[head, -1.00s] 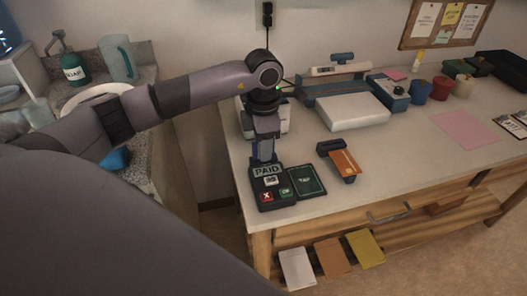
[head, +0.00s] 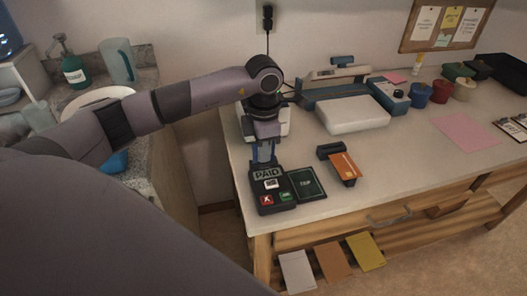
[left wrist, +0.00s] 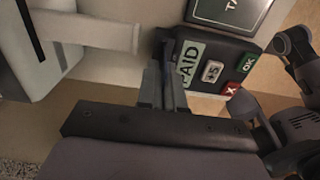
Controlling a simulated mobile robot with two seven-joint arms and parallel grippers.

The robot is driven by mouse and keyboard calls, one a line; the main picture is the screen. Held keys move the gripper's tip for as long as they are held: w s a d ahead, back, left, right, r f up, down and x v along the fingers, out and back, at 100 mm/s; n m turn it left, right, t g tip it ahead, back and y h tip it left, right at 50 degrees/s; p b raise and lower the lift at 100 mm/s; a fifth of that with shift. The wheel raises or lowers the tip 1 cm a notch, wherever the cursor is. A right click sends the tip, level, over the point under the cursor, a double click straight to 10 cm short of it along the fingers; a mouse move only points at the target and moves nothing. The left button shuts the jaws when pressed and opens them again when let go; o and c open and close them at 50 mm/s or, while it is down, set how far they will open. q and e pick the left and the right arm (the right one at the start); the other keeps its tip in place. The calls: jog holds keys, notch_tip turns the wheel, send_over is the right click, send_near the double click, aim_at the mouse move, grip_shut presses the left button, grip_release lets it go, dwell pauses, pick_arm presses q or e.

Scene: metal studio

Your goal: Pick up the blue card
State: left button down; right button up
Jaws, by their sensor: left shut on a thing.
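My left gripper (head: 264,154) points down at the back edge of the dark card terminal (head: 265,201). It is shut on the blue card (head: 274,153). In the head view, narrow blue strips of the card show either side of the front finger. The card's lower edge is hidden behind the terminal, so I cannot tell whether it is in a slot. The terminal's screen reads PAID. In the left wrist view the gripper (left wrist: 164,85) has its fingers close together by the terminal (left wrist: 222,70). My right gripper is not in view.
A TAP pad (head: 307,184) adjoins the terminal. An orange card (head: 345,165) rests on a dark holder to the right. A white and blue machine (head: 352,112) stands behind. Coloured pots (head: 440,90) are at the back right. A pink sheet (head: 465,132) lies on open table.

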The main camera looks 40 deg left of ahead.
pick_arm(q)
notch_tip(320, 180, up, 20)
jog(key=p, duration=0.1)
jog(key=shift+f, duration=0.2)
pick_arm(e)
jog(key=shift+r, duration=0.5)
pick_arm(q)
jog(key=shift+f, duration=0.1)
dwell(0.5)
